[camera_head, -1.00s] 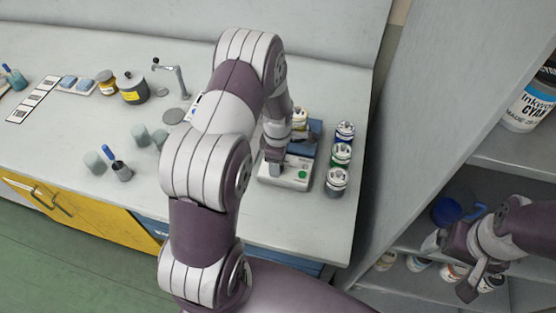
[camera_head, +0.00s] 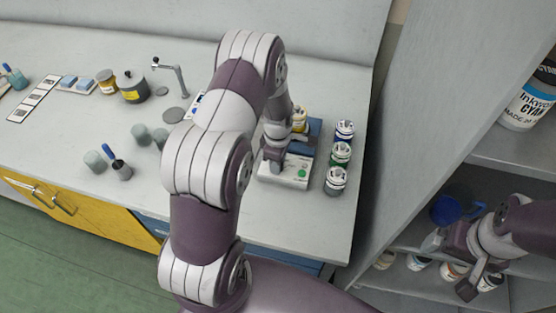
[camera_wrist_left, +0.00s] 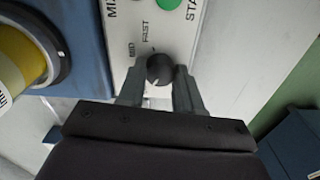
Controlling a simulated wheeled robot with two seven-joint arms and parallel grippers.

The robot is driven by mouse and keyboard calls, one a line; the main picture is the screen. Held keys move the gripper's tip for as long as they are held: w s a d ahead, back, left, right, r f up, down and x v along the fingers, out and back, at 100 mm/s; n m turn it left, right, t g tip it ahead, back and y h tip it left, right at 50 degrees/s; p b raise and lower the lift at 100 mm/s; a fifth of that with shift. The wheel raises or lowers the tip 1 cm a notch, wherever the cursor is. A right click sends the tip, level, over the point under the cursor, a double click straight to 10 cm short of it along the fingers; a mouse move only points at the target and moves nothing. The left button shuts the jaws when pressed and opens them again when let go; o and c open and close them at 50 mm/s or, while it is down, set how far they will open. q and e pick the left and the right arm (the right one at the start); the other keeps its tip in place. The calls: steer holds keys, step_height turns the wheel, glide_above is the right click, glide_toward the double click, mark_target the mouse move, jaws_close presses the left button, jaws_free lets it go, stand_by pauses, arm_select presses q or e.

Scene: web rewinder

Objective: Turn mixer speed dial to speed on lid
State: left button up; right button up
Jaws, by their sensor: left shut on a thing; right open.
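The mixer (camera_head: 285,181) is a white-fronted box with a blue body on the right of the bench. Its black speed dial (camera_wrist_left: 160,68) shows in the left wrist view, with MID and FAST labels beside it and part of a green START button (camera_wrist_left: 168,4). My left gripper (camera_wrist_left: 160,90) is shut on the dial, one finger on each side. A jar with a yellow band (camera_wrist_left: 20,65) sits in the mixer; it also shows in the head view (camera_head: 300,120). Its lid writing is not readable. My right gripper (camera_head: 452,266) is open and empty by the shelves.
Several lidded jars, blue (camera_head: 345,131), green (camera_head: 340,153) and grey (camera_head: 335,181), stand right of the mixer. A dark pot (camera_head: 133,88) and grey cups (camera_head: 95,161) stand left. Shelves at right hold a blue mug (camera_head: 447,209) and a cyan ink jar (camera_head: 527,100).

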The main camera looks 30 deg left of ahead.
arm_select(q)
steer(key=m, duration=0.8)
steer(key=shift+m, duration=0.4)
steer(key=m, duration=0.4)
steer(key=shift+p, duration=0.35)
steer(key=shift+m, duration=2)
steer(key=shift+w, duration=0.1)
steer(key=o, duration=1)
steer(key=shift+o, duration=0.2)
steer(key=shift+r, duration=0.1)
step_height(320, 180, up, 13)
steer(key=b, duration=0.1)
steer(key=shift+f, duration=0.2)
